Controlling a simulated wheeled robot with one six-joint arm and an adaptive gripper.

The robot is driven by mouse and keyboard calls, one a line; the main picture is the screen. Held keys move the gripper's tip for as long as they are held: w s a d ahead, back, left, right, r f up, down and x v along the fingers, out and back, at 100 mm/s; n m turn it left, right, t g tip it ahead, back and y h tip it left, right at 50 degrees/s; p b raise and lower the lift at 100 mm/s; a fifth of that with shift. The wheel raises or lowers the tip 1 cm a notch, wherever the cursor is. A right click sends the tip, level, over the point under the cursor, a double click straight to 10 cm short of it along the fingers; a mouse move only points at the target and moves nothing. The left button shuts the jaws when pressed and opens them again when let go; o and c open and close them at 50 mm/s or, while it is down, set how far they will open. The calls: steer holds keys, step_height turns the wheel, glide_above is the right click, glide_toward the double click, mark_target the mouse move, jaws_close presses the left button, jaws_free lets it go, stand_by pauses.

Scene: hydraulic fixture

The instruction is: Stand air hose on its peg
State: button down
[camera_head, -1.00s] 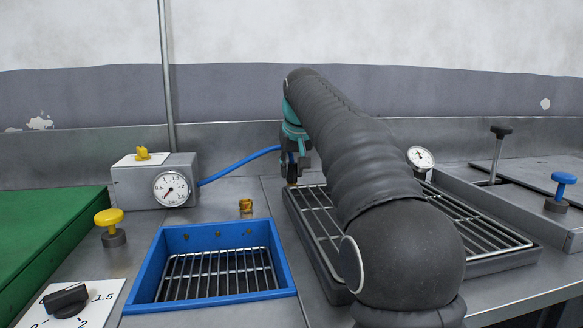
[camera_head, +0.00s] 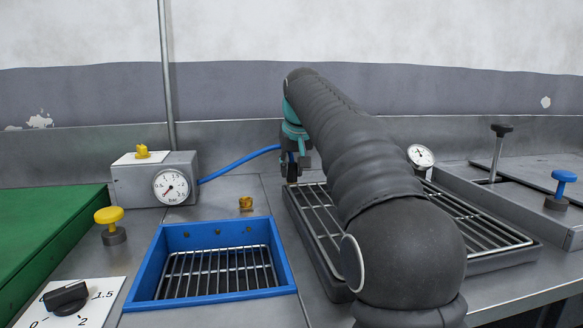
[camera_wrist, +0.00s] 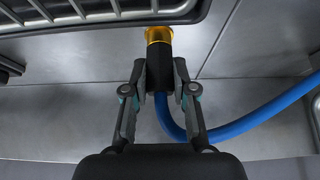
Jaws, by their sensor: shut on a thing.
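My gripper (camera_head: 291,170) is shut on the dark sleeve at the end of the air hose; it also shows in the wrist view (camera_wrist: 159,72). The blue air hose (camera_head: 240,163) runs from the grey gauge box to my gripper and bends away right in the wrist view (camera_wrist: 235,128). A gold ring-like end (camera_wrist: 158,35) shows beyond the fingertips, in line with the sleeve. Whether it belongs to the hose or to a peg, I cannot tell. A small brass piece (camera_head: 246,203) stands on the metal deck, left of my gripper; I cannot tell whether it is the peg.
The gauge box (camera_head: 155,183) stands at the left back. A blue tray (camera_head: 143,290) with a rack lies in front. A dark tray with a wire grid (camera_head: 318,215) is right of my gripper, partly hidden by my arm. A yellow knob (camera_head: 109,216) stands at left.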

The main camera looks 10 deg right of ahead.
steer(key=c, duration=0.9)
jaws_free()
steer(key=shift+o, duration=0.2)
